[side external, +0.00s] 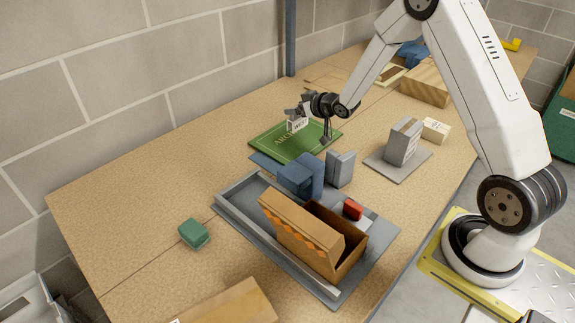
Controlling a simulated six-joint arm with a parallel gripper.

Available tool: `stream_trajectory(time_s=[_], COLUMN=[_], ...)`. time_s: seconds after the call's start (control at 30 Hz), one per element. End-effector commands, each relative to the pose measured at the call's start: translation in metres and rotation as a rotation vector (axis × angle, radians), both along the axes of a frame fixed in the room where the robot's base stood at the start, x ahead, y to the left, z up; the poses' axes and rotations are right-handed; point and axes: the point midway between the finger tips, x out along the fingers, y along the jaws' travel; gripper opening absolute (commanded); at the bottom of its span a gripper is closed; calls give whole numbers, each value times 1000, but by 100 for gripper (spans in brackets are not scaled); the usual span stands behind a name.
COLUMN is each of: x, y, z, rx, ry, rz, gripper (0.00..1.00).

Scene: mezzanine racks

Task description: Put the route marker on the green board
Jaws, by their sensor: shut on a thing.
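The green board (285,147) lies flat on the workbench, with pale lettering along its left part. My gripper (308,124) is over the back part of the board, at the end of my arm reaching in from the right. It is shut on a small white marker with dark lettering, the route marker (297,125). The marker is upright above the board. I cannot tell whether its lower edge touches the board. My gripper hides part of the marker and part of the board's far edge.
In front of the board are blue blocks (296,179) and a grey tray (232,203) with an open cardboard box (290,235). A grey block (403,143) stands on a plate to the right. A green block (194,233) sits left. The bench's left part is mostly clear.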

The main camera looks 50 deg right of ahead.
Motion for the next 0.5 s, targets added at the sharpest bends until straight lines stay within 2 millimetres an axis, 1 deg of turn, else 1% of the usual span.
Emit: stream_trajectory(time_s=[0.17,0.27,0.5], x=[1,4,5], y=[0,-1,-1], z=[-1,-6,-29], rx=[0,1,1], ry=[0,1,3], rz=[0,0,0], gripper=[19,19,19])
